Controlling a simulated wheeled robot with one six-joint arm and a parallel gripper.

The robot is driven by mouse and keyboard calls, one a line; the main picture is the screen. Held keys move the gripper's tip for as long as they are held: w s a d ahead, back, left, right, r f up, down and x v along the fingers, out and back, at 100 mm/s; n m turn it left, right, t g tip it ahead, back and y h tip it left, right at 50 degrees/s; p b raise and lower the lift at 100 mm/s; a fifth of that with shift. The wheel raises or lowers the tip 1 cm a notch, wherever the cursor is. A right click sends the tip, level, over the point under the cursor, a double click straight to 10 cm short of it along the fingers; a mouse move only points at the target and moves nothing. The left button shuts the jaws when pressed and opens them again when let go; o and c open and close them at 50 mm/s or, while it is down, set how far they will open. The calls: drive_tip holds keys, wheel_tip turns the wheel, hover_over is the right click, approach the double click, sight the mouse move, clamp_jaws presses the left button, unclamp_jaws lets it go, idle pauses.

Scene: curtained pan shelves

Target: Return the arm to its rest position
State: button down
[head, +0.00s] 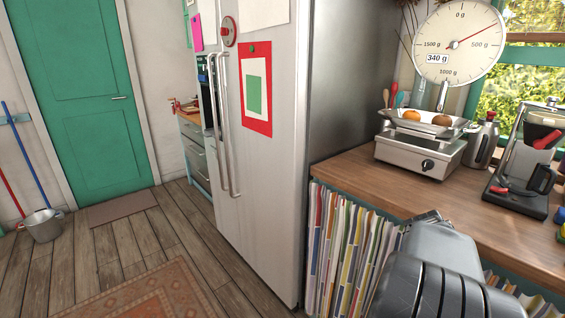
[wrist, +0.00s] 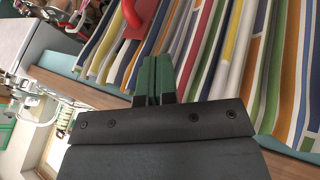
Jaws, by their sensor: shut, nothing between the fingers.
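My gripper (wrist: 153,78) shows in the wrist view with its two green fingers together and nothing between them. It points at the striped curtain (wrist: 205,50), and I cannot tell whether it touches it. In the head view my dark grey arm is at the lower right, in front of the wooden counter's edge and the curtain (head: 335,245). The fingers are not clearly visible there.
The wooden counter (head: 370,185) holds a scale (head: 420,150) reading 340 g, a metal jug (head: 482,142) and a black coffee machine (head: 520,180). A steel fridge (head: 255,190) stands left. A red-handled object (wrist: 140,18) is near the fingers. Floor at left is open, with a bucket (head: 43,226).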

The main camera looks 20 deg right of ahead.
drive_tip(key=w+a+r+n+t+y+p, duration=0.25)
drive_tip(key=w+a+n, duration=0.2)
drive_tip(key=a, duration=0.35)
drive_tip(key=w+a+r+n+t+y+p, duration=0.15)
drive_tip(key=w+a+n+p, duration=0.3)
drive_tip(key=a, duration=0.45)
drive_tip(key=w+a+r+n+t+y+p, duration=0.1)
drive_tip(key=a+r+n+p, duration=0.2)
drive_tip(key=a, duration=0.6)
drive_tip(key=w+a+r+n+t+p, duration=0.2)
drive_tip(key=a+r+p, duration=0.3)
drive_tip(key=a, duration=0.5)
wheel_tip(320, 180, up, 2)
drive_tip(key=shift+w+a+r+n+y, duration=0.15)
drive_tip(key=shift+w+r+n+y, duration=0.2)
drive_tip(key=shift+n, duration=0.45)
drive_tip(key=shift+s+f, duration=0.1)
drive_tip(key=shift+f, duration=0.05)
